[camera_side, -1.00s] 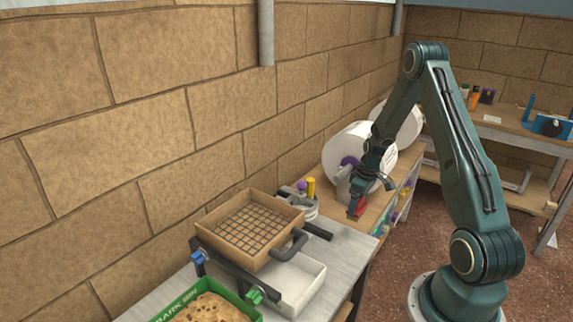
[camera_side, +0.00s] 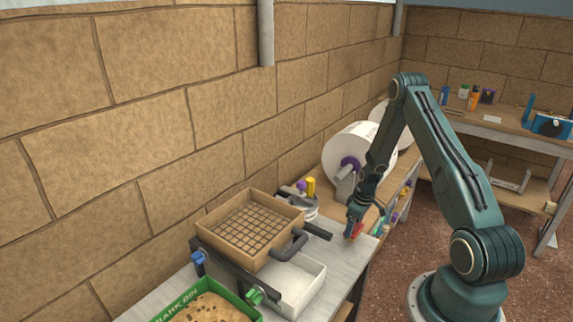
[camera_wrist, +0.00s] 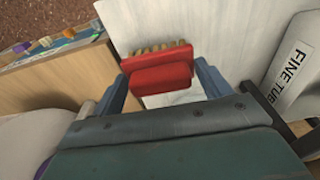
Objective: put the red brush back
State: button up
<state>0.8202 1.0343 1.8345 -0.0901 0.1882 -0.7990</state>
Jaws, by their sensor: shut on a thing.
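The red brush (camera_wrist: 162,76) sits between the two fingers of my gripper (camera_wrist: 165,85) in the wrist view, its tan bristles facing away from the gripper. In the side view my gripper (camera_side: 353,228) is low over the right end of the pale worktop (camera_side: 355,249), and a bit of the red brush (camera_side: 356,230) shows at the fingers. The gripper is shut on the brush. I cannot tell whether the bristles touch the worktop.
A wooden sieve box (camera_side: 249,228) with a dark handle stands over a white tray (camera_side: 318,275) to the left. A large white roll (camera_side: 345,150) stands behind the gripper.

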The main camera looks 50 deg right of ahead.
aim_at(354, 231)
jog(key=shift+f, duration=1.55)
jog(key=shift+f, duration=0.1)
jog(key=o, duration=0.9)
jog(key=shift+s+r, duration=0.25)
jog(key=shift+r, duration=1.8)
jog(key=shift+s+r, duration=0.25)
jog(key=shift+r, duration=1.75)
jog(key=shift+s+r, duration=0.25)
jog(key=shift+r, duration=1.8)
